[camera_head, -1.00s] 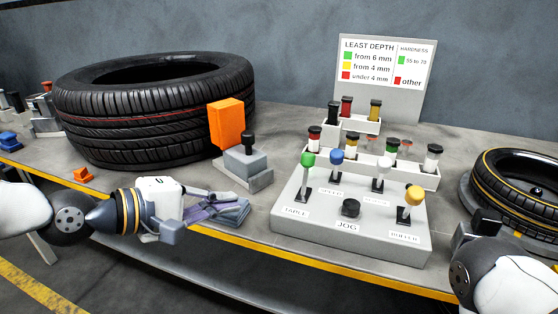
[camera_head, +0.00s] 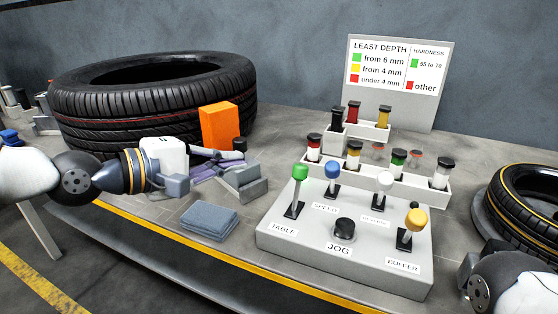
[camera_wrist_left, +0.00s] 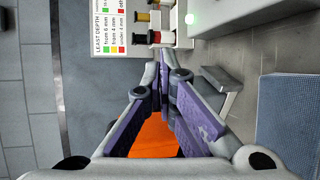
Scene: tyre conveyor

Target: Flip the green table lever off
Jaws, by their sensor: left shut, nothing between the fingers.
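The green lever (camera_head: 299,172) stands up at the left front of the grey control box (camera_head: 345,270), behind the TABLE label. Its knob is up and its stem leans slightly right in the head view. My left gripper (camera_head: 236,156) is shut and empty, left of the lever and apart from it, in front of the orange block. In the left wrist view its purple-padded fingers (camera_wrist_left: 163,78) meet at the tips.
Blue (camera_head: 332,171), white (camera_head: 385,181) and yellow (camera_head: 416,220) levers and a black JOG knob (camera_head: 344,229) share the box. An orange block (camera_head: 220,126) and grey holder (camera_head: 246,185) stand left. A blue-grey pad (camera_head: 208,220) lies in front. A large tyre (camera_head: 150,115) is behind.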

